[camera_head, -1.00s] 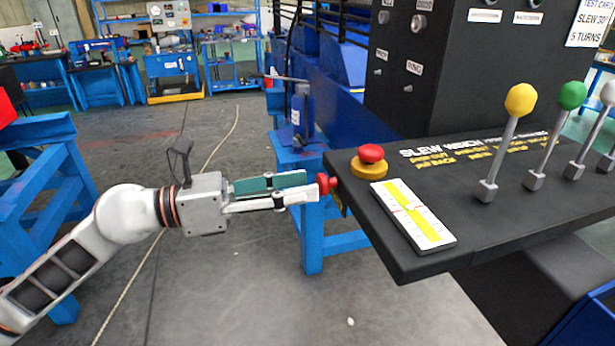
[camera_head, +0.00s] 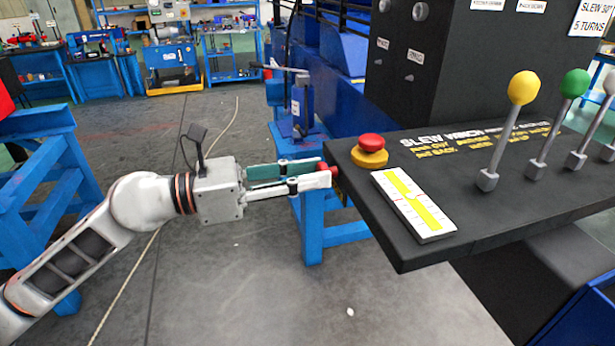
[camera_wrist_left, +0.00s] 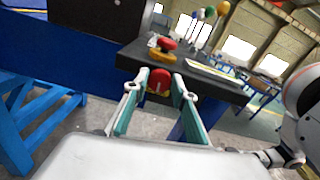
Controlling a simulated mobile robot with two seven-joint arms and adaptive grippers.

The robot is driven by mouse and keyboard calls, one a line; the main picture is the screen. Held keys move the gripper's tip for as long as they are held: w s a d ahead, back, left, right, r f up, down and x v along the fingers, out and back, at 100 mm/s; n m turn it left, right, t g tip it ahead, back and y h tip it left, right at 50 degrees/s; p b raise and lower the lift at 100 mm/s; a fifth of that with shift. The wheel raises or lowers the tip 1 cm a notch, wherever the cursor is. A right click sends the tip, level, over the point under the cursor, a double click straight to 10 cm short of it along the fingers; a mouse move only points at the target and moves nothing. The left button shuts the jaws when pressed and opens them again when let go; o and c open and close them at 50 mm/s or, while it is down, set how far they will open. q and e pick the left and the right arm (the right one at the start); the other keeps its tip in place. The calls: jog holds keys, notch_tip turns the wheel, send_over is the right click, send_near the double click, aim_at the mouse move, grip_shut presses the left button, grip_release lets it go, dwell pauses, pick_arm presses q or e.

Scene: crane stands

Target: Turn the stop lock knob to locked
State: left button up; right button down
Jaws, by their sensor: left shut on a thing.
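The red stop lock knob (camera_head: 334,171) sticks out from the left side face of the black console (camera_head: 480,212). My left gripper (camera_head: 326,172) reaches it from the left, with its fingers around it. In the left wrist view the knob (camera_wrist_left: 160,82) sits between the two fingertips (camera_wrist_left: 159,88), with a small pale mark on its face. The gripper is shut on it. In the head view the fingers hide part of the knob. The knob's locked marking cannot be read. My right gripper is not in view.
A red mushroom button on a yellow base (camera_head: 370,150) stands on the console top close to the knob. A yellow-and-white gauge plate (camera_head: 413,204) and levers with yellow (camera_head: 523,87) and green knobs stand to the right. A blue stand (camera_head: 313,225) is behind my gripper.

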pick_arm(q)
jog(key=shift+m+b, duration=0.3)
jog(key=shift+m, duration=0.5)
jog(key=o, duration=1.1)
jog(key=shift+c, duration=0.2)
jog(key=shift+a, duration=0.1)
jog(key=v, duration=1.1)
jog(key=shift+s+a, duration=0.2)
jog(key=shift+a, duration=0.15)
